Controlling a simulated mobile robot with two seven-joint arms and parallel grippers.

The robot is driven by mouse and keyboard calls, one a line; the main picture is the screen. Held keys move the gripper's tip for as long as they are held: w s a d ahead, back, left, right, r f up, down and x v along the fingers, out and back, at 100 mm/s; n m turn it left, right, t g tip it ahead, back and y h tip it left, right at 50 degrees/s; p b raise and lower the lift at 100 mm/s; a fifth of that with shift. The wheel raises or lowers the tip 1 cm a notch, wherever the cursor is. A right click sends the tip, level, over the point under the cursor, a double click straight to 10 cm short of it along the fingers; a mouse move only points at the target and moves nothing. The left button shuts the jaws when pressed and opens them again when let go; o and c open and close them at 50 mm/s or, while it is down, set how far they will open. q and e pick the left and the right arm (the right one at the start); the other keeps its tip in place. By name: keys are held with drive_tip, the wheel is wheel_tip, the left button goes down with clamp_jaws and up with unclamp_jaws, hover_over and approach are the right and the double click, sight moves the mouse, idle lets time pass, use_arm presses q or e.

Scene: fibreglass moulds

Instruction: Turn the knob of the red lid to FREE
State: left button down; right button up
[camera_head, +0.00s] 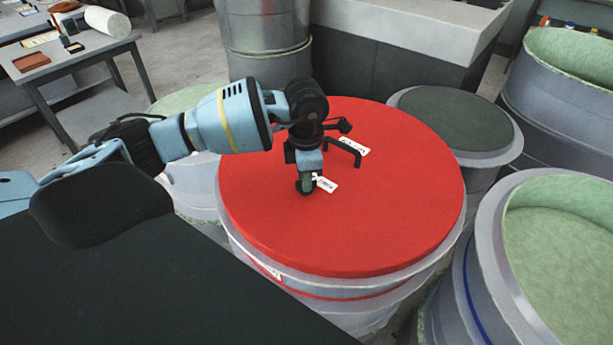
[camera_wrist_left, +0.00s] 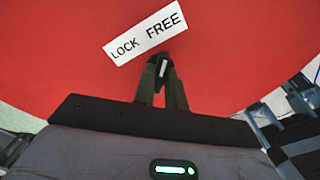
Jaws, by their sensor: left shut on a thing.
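The red lid (camera_head: 400,215) covers a large round drum in the head view. In the left wrist view, my left gripper (camera_wrist_left: 163,80) is shut on a small dark knob (camera_wrist_left: 163,68) with a white mark. The LOCK/FREE label (camera_wrist_left: 145,33) lies tilted just beyond it, LOCK at left and FREE at right. The white mark points up in that picture, roughly toward FREE. The fingers hide the knob's sides. My right gripper is not in view.
A drum with a dark lid (camera_head: 455,118) and green-lined moulds (camera_head: 570,230) stand close at right. A metal drum (camera_head: 265,40) is behind.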

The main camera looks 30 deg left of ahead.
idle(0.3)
use_arm(q)
drive_tip(key=c, duration=1.4)
unclamp_jaws()
drive_tip(key=shift+c, duration=0.2)
drive_tip(key=shift+r, duration=0.1)
wheel_tip(320, 180, up, 7)
drive_tip(key=shift+f, duration=0.2)
drive_tip(key=shift+r, duration=0.55)
